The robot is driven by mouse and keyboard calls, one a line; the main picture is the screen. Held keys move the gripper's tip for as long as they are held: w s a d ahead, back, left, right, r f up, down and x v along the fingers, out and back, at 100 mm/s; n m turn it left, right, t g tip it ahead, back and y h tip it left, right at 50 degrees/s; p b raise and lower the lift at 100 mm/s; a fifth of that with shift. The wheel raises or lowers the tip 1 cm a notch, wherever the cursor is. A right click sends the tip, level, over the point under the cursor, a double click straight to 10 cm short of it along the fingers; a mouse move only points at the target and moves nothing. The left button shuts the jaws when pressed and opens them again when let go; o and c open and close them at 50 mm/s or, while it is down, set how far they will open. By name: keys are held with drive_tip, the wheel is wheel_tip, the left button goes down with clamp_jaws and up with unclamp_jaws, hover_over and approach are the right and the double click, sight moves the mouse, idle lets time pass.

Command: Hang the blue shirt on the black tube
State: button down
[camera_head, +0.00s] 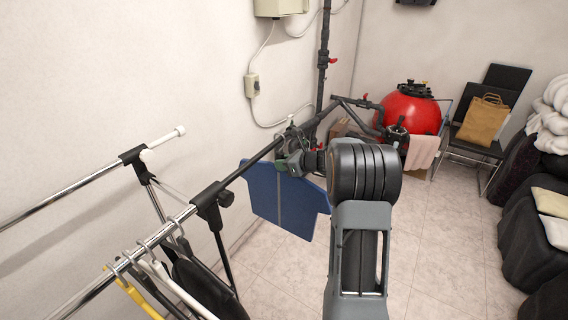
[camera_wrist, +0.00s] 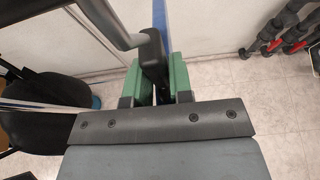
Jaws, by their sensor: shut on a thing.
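The blue shirt (camera_head: 283,203) hangs spread out below my gripper (camera_head: 293,163) in the head view. The shirt shows edge-on as a narrow blue strip (camera_wrist: 159,14) in the wrist view. My gripper's green pads (camera_wrist: 158,82) are shut on a dark piece at the top of the shirt, probably its hanger. The black tube (camera_head: 262,154) runs from the rack's bracket toward the back, right beside my gripper. A grey bar crosses close to the pads in the wrist view. I cannot tell whether the hanger's hook touches the tube.
The chrome rack (camera_head: 165,232) at front left carries several hangers and dark garments. Black pipes (camera_head: 323,62) and a red filter tank (camera_head: 408,112) stand at the back. A chair with a paper bag (camera_head: 483,119) is at right. The tiled floor (camera_head: 430,235) in the middle is clear.

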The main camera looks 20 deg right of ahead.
drive_tip(key=shift+s+f+b, duration=0.1)
drive_tip(key=shift+f+b, duration=0.15)
drive_tip(key=shift+b, duration=0.05)
idle(0.5)
drive_tip(key=c, duration=0.9)
unclamp_jaws()
drive_tip(key=shift+c, duration=0.2)
drive_tip(key=shift+s+d, duration=0.1)
drive_tip(key=b+v, duration=0.1)
drive_tip(key=v, duration=1.2)
drive_tip(key=shift+s+d+r, duration=0.15)
drive_tip(key=shift+s+r, duration=0.05)
